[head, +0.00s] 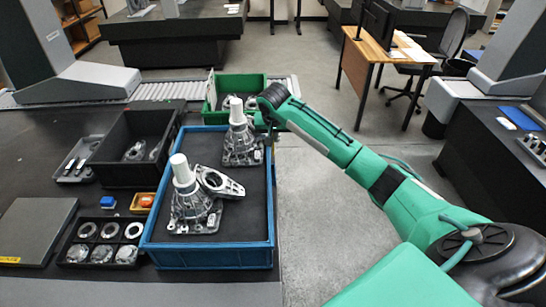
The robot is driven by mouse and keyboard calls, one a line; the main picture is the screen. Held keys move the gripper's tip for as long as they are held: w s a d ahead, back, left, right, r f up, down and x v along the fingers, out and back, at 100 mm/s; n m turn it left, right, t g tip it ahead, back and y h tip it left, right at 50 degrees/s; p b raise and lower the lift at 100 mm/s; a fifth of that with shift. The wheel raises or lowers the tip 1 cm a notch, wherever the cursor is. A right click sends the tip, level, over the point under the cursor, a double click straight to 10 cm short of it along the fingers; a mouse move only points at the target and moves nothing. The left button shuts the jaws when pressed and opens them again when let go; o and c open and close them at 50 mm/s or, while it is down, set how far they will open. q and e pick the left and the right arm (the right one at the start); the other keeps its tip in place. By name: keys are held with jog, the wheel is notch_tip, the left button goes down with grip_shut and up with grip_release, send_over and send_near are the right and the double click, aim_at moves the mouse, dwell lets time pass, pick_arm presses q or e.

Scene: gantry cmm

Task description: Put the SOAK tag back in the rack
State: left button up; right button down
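No tag with readable SOAK lettering shows in the head view, and I cannot pick out its rack for certain. A white upright card (211,91) stands at the left end of the green crate (240,83); its lettering is too small to read. My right arm reaches in from the right, and its gripper (264,127) is at the far right corner of the blue crate (271,240), beside a metal housing. The fingers are small and partly hidden, so I cannot tell whether they hold anything. My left gripper is not in view.
Metal housings (193,207) with white cylinders stand in the blue crate. Left of it are a black bin (108,165), a black compartment tray (101,240) with rings, a blue block (108,202) and a small orange tray (143,203). A grey plate (36,228) lies at far left.

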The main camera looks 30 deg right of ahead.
notch_tip(320, 180, up, 6)
jog(key=shift+r+b, duration=0.1)
jog(key=shift+b, duration=0.35)
jog(key=shift+r, duration=0.3)
jog(key=shift+r+p, duration=2.25)
jog(key=shift+p, duration=0.45)
